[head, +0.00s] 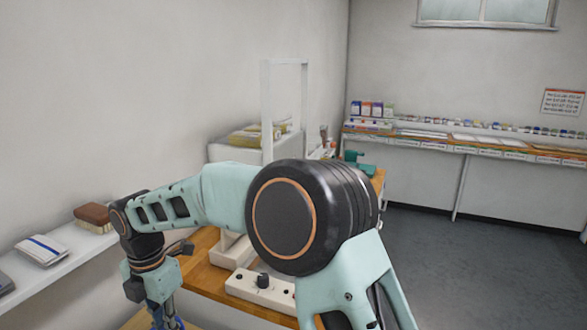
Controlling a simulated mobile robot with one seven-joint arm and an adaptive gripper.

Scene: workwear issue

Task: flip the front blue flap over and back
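My arm crosses the middle of the head view and bends down at the left. My gripper (166,316) points down at the bottom edge, and its tips are cut off by the frame. Whether it is open or shut does not show. A little dark blue shows around it, but I cannot tell whether this is part of the gripper or cloth. No blue flap can be made out in this view.
A wall shelf (60,262) at left holds a brown brush (93,214) and a white folded item with a blue stripe (42,250). A white control box (258,289) sits on the wooden bench (205,275). A long stocked counter (480,147) lines the back wall. Grey floor at right is clear.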

